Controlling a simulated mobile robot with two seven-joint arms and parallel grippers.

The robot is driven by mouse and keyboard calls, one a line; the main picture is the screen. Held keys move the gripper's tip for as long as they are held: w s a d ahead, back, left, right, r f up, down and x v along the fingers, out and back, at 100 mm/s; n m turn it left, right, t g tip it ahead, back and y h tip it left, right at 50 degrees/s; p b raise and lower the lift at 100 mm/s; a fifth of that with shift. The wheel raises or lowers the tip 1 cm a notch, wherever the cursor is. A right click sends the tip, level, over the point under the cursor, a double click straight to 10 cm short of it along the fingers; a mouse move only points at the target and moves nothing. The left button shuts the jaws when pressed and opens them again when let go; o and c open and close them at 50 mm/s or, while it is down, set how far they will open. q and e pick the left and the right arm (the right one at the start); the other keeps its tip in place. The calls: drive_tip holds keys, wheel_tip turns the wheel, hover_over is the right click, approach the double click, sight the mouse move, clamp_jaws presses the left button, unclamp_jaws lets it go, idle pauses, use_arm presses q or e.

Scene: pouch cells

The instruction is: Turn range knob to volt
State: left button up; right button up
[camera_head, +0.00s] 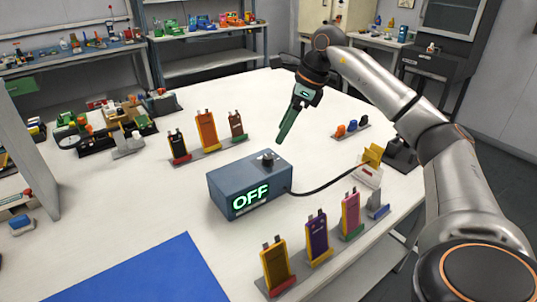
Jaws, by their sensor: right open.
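A blue-grey meter box (231,185) stands near the middle of the white table, and its green display reads OFF (251,195). A dark round range knob (267,158) sits on its top face, towards the back right. A black cable runs from the box's right side to a yellow probe piece (371,157). My right gripper (284,136) has dark green fingers pointing down and left. It is open and in the air above and behind the knob, apart from it. My left gripper is not in view.
Pouch cells stand in racks behind the box (207,130) and in front right of it (317,237). A blue mat (150,277) lies at front left. Small tools and parts crowd the table's left (122,125). The table between the mat and the box is clear.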

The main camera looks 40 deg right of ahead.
sight(268, 157)
drive_tip(key=b+x, duration=0.1)
drive_tip(key=x, duration=0.7)
drive_tip(key=shift+w+a+f, duration=0.15)
drive_tip(key=shift+w+f, duration=0.05)
drive_tip(key=shift+f, duration=0.1)
clamp_jaws()
